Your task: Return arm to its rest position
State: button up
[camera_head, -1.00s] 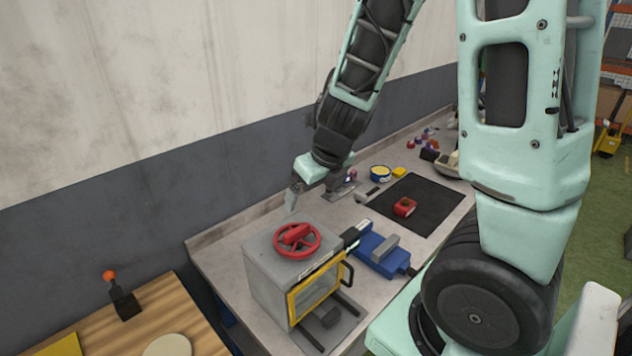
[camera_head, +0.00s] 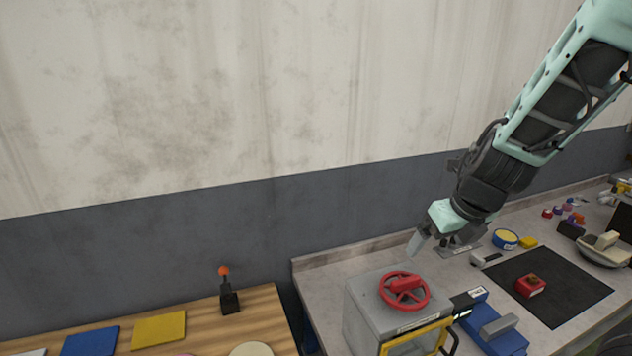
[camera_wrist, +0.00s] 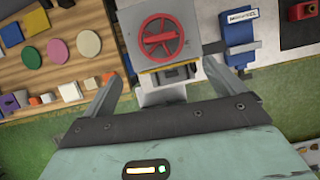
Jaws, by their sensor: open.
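My gripper (camera_head: 440,246) hangs over the grey workbench, behind and above a grey box with a red handwheel (camera_head: 404,291) on its top. In the wrist view the two fingers of my gripper (camera_wrist: 163,95) stand wide apart with nothing between them. The red wheel (camera_wrist: 161,40) shows beyond the fingertips there, apart from them. The grey box (camera_head: 366,318) has a yellow-framed front, cut off at the picture's bottom. My arm reaches in from the upper right in the head view.
A blue vise-like device (camera_head: 492,328) stands right of the box. A black mat (camera_head: 562,290) bears a red block (camera_head: 530,285). A wooden table (camera_head: 262,308) at left holds a lever with an orange knob (camera_head: 227,290) and coloured plates. A wall runs behind.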

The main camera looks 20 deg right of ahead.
jog(key=w+a+f+m+t+b, duration=0.2)
jog(key=a+f+m+b, duration=0.6)
jog(key=a+m+b, duration=0.55)
jog(key=s+a+f+m+g+b, duration=0.3)
jog(key=s+a+f+m+b, duration=0.1)
jog(key=s+m, duration=0.3)
jog(key=s+a+f+m+g+b, duration=0.3)
jog(key=s+a+f+m, duration=0.4)
jog(key=s, duration=0.5)
jog(key=shift+f+g+y+b, duration=0.3)
jog(key=shift+b, duration=0.25)
jog(key=shift+s+m, duration=0.1)
jog(key=shift+m, duration=0.15)
